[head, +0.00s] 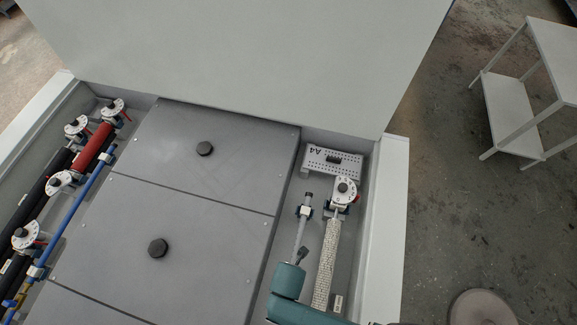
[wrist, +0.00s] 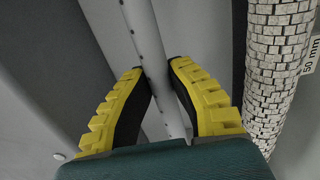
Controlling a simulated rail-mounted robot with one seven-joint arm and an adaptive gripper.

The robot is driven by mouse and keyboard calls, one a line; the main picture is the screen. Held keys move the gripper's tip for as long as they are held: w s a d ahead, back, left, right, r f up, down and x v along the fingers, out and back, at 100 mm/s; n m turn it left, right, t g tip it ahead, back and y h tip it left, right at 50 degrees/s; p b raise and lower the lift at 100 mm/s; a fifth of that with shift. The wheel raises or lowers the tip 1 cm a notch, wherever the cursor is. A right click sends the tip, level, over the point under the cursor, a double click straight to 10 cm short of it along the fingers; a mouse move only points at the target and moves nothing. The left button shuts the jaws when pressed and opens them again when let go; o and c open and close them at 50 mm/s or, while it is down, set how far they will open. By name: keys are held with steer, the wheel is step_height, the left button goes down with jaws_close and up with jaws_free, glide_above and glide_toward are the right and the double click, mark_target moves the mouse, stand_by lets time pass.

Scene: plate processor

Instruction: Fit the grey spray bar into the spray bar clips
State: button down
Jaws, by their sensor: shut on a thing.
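The grey spray bar (head: 300,238) lies lengthwise in the right-hand channel of the machine, beside the white textured roller. In the head view my teal arm hides the bar's near part and any clip there.
The white textured roller (head: 328,260) runs close to the right of the bar and also shows in the wrist view (wrist: 275,65). A grey perforated bracket marked A4 (head: 332,161) stands beyond the bar's far end. Grey cover panels (head: 215,190) lie to the left. The channel's right wall (head: 385,220) is close.

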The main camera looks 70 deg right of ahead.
steer(key=c, duration=1.1)
jaws_free()
step_height(320, 180, up, 13)
steer(key=shift+f+p, duration=0.15)
steer(key=shift+p, duration=0.3)
steer(key=shift+w, duration=0.1)
